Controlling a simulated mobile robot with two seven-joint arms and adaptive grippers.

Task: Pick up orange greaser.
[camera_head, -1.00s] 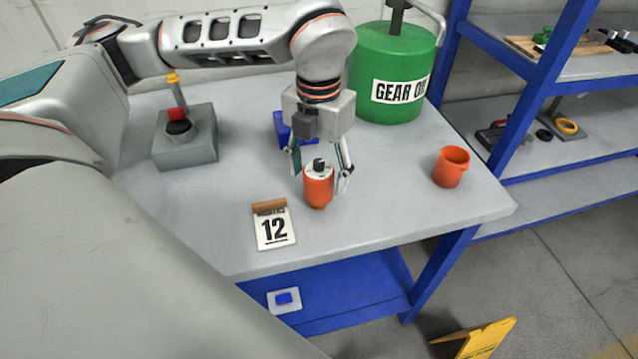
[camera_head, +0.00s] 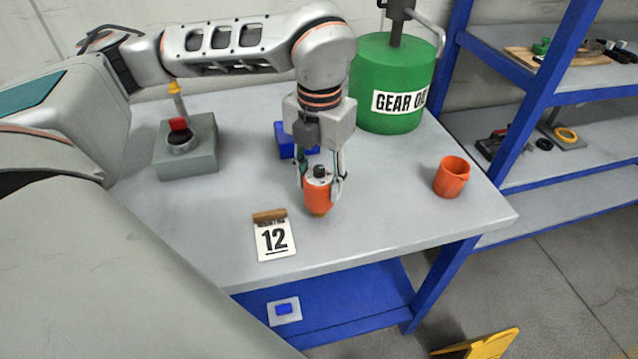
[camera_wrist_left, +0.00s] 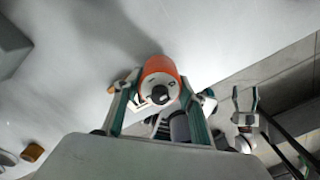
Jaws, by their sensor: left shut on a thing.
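The orange greaser (camera_head: 318,197) is a small orange cylinder with a white top and a black cap, upright at the middle of the grey table. It also shows in the left wrist view (camera_wrist_left: 158,70), between the fingers. My left gripper (camera_head: 320,190) comes down from above and is shut on the greaser, one finger on each side. I cannot tell if its base is clear of the table. My right gripper cannot be made out in the head view.
An orange cup (camera_head: 452,178) stands to the right on the table (camera_head: 390,215). A green gear oil can (camera_head: 390,80) stands behind. A grey box with a red button (camera_head: 186,155) is at left. A number 12 card (camera_head: 273,238) lies in front. A blue shelf rack (camera_head: 545,100) is at right.

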